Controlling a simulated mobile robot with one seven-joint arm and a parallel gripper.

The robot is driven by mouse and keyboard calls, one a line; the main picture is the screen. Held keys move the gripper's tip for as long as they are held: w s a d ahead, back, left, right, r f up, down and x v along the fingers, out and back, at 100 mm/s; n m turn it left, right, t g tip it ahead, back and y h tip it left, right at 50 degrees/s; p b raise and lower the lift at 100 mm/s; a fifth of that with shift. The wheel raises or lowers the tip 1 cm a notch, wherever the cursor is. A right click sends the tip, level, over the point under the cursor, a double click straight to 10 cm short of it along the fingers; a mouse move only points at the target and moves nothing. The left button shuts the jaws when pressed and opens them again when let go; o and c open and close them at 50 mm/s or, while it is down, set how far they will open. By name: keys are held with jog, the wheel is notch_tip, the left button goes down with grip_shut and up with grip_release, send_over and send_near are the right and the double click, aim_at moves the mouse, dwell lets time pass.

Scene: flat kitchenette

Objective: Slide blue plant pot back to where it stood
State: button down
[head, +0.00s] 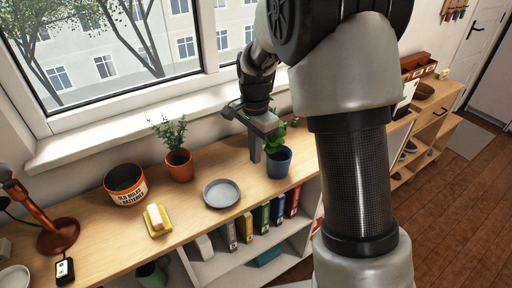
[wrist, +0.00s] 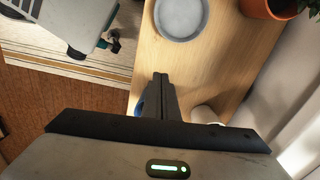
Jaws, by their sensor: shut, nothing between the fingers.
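The blue plant pot (head: 279,164) with a green leafy plant stands upright on the wooden shelf top in the head view. My gripper (head: 255,158) points down just left of the pot, its fingers shut and empty. I cannot tell whether they touch the pot. In the wrist view my shut fingers (wrist: 160,78) reach over the shelf top, and a small blue sliver of the pot (wrist: 139,107) shows beside them. The rest of the pot is hidden there by the gripper body.
Left of the gripper are a grey round dish (head: 222,193), a terracotta pot (head: 179,166), a battery tin (head: 125,185) and a yellow dish with a white block (head: 157,220). Window wall behind; open front edge with books below. The dish also shows in the wrist view (wrist: 183,15).

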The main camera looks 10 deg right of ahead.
notch_tip(320, 180, down, 8)
jog(key=shift+r+b, duration=0.2)
jog(key=shift+b, duration=0.15)
jog(key=shift+w+d+r, duration=0.15)
jog(key=shift+w+d, duration=0.2)
jog(key=shift+d, duration=0.3)
jog(key=shift+w+d+r, duration=0.1)
jog(key=shift+w+d, duration=0.25)
jog(key=shift+d, duration=0.25)
jog(key=shift+w+d, duration=0.25)
jog(key=shift+d, duration=0.25)
jog(key=w+d, duration=0.2)
jog(key=d, duration=0.2)
jog(key=w+d+p, duration=0.1)
jog(key=w+d, duration=0.2)
jog(key=d, duration=0.2)
jog(key=w+d+p, duration=0.1)
jog(key=w+d, duration=0.1)
jog(key=d, duration=0.2)
jog(key=shift+w+d, duration=0.15)
jog(key=shift+d, duration=0.15)
